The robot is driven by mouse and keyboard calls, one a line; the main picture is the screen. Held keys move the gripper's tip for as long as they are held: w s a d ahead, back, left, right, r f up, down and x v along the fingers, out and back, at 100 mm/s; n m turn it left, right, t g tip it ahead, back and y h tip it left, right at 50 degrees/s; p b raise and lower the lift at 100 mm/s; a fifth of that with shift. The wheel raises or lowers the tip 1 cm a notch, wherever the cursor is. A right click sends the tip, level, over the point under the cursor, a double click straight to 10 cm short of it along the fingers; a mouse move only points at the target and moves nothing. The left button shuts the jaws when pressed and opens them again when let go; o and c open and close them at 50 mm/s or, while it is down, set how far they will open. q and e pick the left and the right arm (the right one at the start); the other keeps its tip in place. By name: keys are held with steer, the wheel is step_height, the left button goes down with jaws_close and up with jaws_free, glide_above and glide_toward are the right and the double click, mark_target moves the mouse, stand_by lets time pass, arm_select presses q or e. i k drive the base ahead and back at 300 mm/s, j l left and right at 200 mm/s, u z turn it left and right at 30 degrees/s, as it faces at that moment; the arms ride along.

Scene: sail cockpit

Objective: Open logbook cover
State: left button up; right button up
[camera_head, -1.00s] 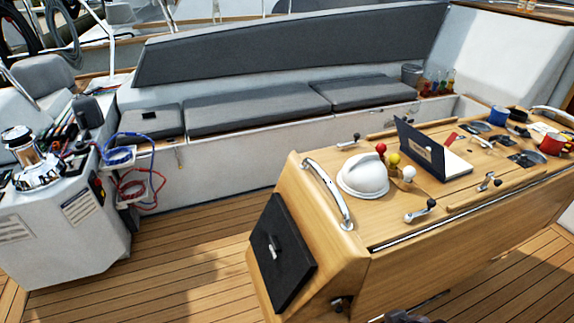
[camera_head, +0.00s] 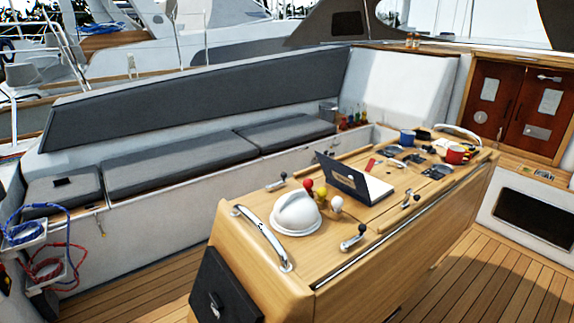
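The logbook (camera_head: 367,187) lies on the wooden cockpit table. Its dark navy cover (camera_head: 341,177) stands raised at a steep angle on the left side, with a pale label on it. White pages show flat to the right of the cover. The cover's far side is partly hidden from this angle. Neither of my grippers shows in the head view.
The wooden table (camera_head: 262,263) carries a white dome (camera_head: 297,214), red, yellow and white knobs, metal levers, a blue mug (camera_head: 407,137) and a red mug (camera_head: 456,154). A metal rail (camera_head: 262,238) edges its near end. Deck (camera_head: 510,285) at right is clear.

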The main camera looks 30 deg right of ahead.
mark_target(352, 179)
steer(key=i+j+z, duration=0.15)
steer(key=j, duration=0.2)
steer(key=i+j+z, duration=0.15)
steer(key=j, duration=0.15)
steer(key=i+j+z, duration=0.1)
steer(key=j, duration=0.25)
steer(key=i+j+z, duration=0.15)
steer(key=j, duration=0.25)
steer(key=k+j+z, duration=0.2)
steer(key=j, duration=0.3)
steer(key=i, duration=0.1)
